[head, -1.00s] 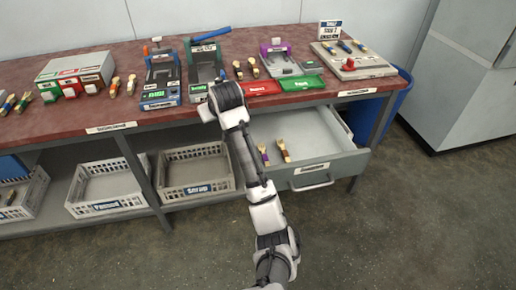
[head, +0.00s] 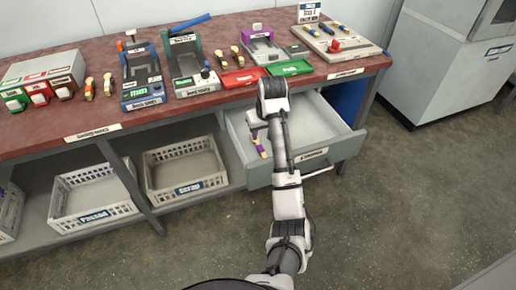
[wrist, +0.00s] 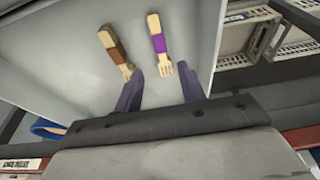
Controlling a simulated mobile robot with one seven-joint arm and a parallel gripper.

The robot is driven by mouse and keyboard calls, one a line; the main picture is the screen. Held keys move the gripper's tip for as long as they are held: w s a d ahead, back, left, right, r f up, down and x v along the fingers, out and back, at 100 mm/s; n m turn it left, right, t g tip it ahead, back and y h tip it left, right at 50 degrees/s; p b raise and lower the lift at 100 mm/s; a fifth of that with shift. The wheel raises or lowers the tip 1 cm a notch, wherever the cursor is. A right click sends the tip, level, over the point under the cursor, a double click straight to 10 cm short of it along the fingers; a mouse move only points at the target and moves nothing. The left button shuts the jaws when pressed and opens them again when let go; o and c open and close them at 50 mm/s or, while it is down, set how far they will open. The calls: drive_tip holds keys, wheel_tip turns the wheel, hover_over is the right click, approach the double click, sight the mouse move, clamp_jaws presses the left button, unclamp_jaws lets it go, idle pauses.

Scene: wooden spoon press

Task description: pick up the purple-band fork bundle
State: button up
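The purple-band fork bundle (head: 261,146) lies in the open drawer (head: 338,132) under the bench. In the wrist view the purple-band bundle (wrist: 158,43) shows its wooden tines pointing toward my gripper, with the purple band around its handle. My gripper (wrist: 160,72) is open and empty, its two dark fingers on either side of the tine end in that view. Whether the fingers are at the bundle's height is not clear. A brown-band bundle (wrist: 116,52) lies to its left in the wrist view; in the head view my arm hides it.
The bench top (head: 105,112) stands above the drawer, with presses, a red tray (head: 240,77) and a green tray (head: 290,68). Grey crates (head: 185,170) sit on the shelf left of the drawer. The drawer walls surround the bundles; its right part is clear.

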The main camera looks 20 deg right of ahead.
sight(259, 145)
drive_tip(key=shift+p+x, duration=0.5)
drive_tip(key=shift+x, duration=3.45)
drive_tip(key=shift+w+a, duration=0.1)
drive_tip(key=shift+a, duration=0.05)
clamp_jaws()
